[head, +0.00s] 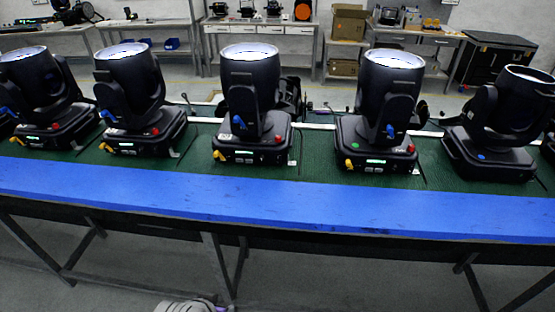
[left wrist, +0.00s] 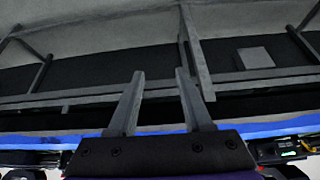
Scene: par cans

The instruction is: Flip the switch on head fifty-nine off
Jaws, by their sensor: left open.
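Several black moving-head lights stand upright in a row on the green bench top in the head view. Most lenses glow white. The bases carry small lit displays and yellow, red or blue parts. I cannot read a number fifty-nine on any head or make out its switch. My left gripper (left wrist: 160,72) is open and empty in the left wrist view, near the bench. My right gripper is not in view.
A blue strip (head: 280,205) runs along the bench's front edge, with metal legs (head: 217,265) below. Behind are work tables (head: 265,32), cardboard boxes (head: 347,22) and a black cabinet (head: 495,60). The floor in front is clear where visible.

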